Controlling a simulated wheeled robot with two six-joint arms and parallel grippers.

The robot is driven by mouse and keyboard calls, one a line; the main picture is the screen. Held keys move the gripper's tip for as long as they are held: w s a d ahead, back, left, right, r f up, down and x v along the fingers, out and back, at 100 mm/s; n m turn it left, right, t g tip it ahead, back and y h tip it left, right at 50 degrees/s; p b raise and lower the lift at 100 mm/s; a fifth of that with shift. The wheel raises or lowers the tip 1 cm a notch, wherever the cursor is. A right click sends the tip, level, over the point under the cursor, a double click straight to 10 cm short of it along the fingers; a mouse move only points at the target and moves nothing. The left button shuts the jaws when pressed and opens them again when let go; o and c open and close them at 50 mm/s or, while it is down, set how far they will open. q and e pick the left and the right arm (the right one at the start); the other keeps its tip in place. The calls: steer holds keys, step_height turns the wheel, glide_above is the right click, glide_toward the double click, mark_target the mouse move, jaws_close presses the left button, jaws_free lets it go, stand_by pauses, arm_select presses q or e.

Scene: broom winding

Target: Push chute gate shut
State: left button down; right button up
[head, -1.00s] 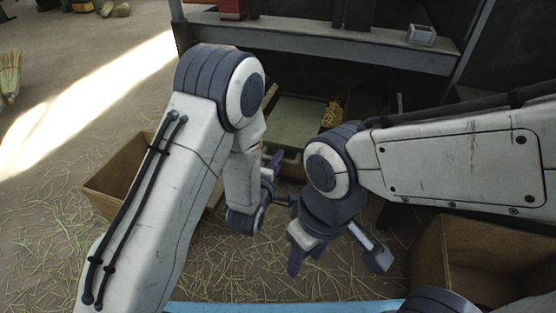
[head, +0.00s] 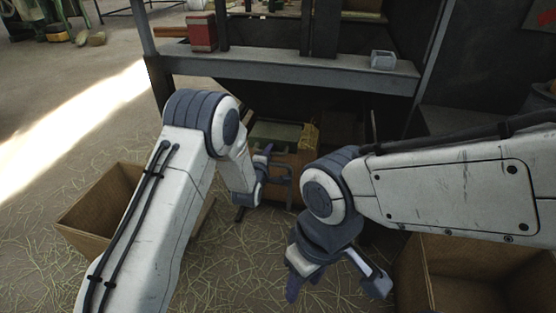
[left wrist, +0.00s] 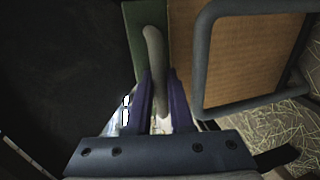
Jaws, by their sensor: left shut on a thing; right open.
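A green panel (head: 277,132), which may be the chute gate, sits under the bench above a brown box-like front (head: 300,165). Its green edge (left wrist: 134,30) and the brown face (left wrist: 225,55) also show in the left wrist view. My left gripper (head: 264,162) is at the left of this front. A grey tubular bar (left wrist: 200,60) stands just right of the fingers. My right gripper (head: 335,285) is open and empty, nearer to me, pointing down.
The bench's grey beam (head: 290,75) runs above, with a red box (head: 201,32) and a small grey holder (head: 383,60) on it. Open cardboard boxes stand at left (head: 100,208) and right (head: 465,265). Straw covers the floor between them.

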arm_select(q)
steer(key=shift+w, duration=0.25)
steer(key=c, duration=0.8)
jaws_free()
steer(key=shift+d, duration=0.1)
steer(key=shift+r, duration=0.1)
steer(key=shift+s+r, duration=0.1)
steer(key=shift+s, duration=0.25)
steer(key=p+v, duration=0.4)
steer(key=v, duration=0.6)
steer(key=shift+p, duration=0.4)
